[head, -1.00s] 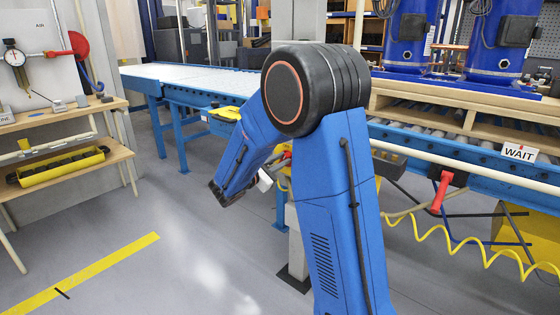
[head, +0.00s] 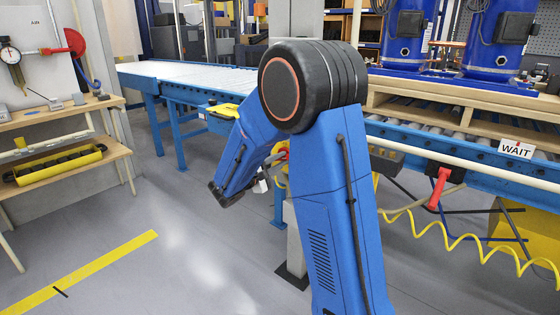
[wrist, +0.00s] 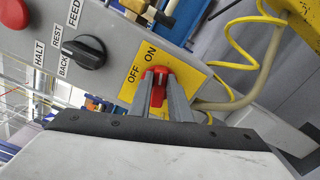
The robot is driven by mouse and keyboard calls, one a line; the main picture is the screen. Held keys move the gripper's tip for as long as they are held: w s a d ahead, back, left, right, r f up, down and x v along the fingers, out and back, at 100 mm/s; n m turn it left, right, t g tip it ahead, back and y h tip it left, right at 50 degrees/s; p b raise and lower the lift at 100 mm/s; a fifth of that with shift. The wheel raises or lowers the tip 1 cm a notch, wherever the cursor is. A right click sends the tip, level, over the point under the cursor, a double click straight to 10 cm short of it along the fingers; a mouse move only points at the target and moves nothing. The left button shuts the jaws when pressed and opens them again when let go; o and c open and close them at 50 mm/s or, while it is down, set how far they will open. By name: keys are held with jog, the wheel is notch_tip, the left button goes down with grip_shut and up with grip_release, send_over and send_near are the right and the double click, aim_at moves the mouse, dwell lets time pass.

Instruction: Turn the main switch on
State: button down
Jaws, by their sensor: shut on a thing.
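The main switch is a red handle (wrist: 157,88) on a yellow plate (wrist: 184,68) marked OFF and ON, on a grey panel (wrist: 118,62) in the wrist view. My gripper (wrist: 158,86) has one finger on each side of the red handle and is shut on it. The handle lies close under the OFF and ON labels; its exact setting is hard to tell between the fingers. In the head view my arm hides most of the panel and my gripper.
A black selector knob (wrist: 85,51) and a red button (wrist: 14,13) sit on the same panel. A yellow cable (wrist: 232,60) runs beside it. A roller conveyor (head: 480,150) stands right of my arm. A shelf (head: 60,170) stands left, with open floor between.

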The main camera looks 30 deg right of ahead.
jog(key=shift+f, duration=0.1)
dwell(0.4)
jog(key=c, duration=1.6)
grip_release()
jog(key=shift+c, duration=0.2)
jog(key=v, duration=1.7)
jog(key=shift+a, duration=0.2)
jog(key=shift+s, duration=0.15)
